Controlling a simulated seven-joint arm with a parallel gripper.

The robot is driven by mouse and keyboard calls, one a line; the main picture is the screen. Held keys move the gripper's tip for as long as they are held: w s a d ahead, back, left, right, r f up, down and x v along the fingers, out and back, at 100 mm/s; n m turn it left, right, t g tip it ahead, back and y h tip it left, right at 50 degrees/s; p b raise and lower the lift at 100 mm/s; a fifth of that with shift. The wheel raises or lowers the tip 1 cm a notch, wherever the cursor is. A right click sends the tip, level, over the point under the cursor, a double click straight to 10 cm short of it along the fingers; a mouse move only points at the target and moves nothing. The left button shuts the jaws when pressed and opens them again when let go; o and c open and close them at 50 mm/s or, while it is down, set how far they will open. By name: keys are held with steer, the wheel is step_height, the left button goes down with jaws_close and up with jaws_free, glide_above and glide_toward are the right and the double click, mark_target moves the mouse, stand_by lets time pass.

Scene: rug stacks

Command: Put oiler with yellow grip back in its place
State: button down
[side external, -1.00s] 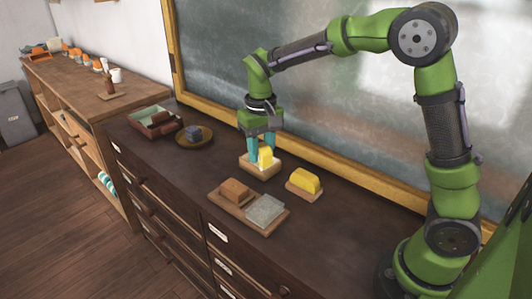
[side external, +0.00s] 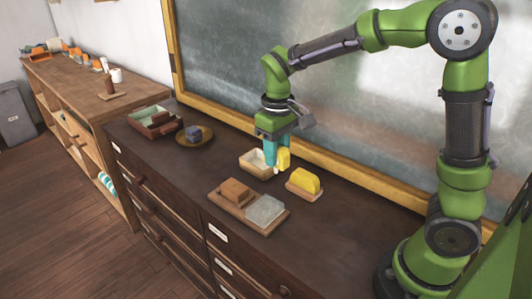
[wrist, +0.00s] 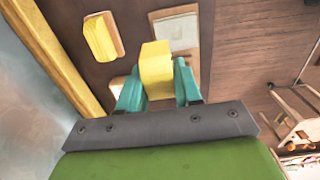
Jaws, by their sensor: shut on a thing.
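My gripper (side external: 271,160) is shut on the oiler with yellow grip (side external: 283,158). In the side view the oiler is upright at the right edge of a small pale wooden box (side external: 250,168); a small pale part shows below its grip. I cannot tell whether it clears the box rim. In the wrist view the yellow grip (wrist: 156,68) sits between my teal fingers (wrist: 158,90), and its lower part is hidden.
Right of the box, a yellow-topped block (side external: 305,180) sits on a wooden base. In front, a wooden tray (side external: 231,205) holds a brown block (side external: 236,190) and a grey slab (side external: 265,209). A round dish (side external: 208,139) and a green-lined box (side external: 150,115) stand left. A framed board rises behind.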

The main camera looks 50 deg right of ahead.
steer(key=a+f, duration=0.1)
steer(key=f, duration=0.1)
steer(key=w+a+f, duration=0.1)
steer(key=a+f, duration=0.1)
steer(key=shift+a, duration=0.1)
steer(key=shift+s+f, duration=0.1)
steer(key=shift+f, duration=2.15)
steer(key=shift+f, duration=0.25)
steer(key=shift+f, duration=0.7)
steer(key=shift+f, duration=0.2)
steer(key=shift+f, duration=0.55)
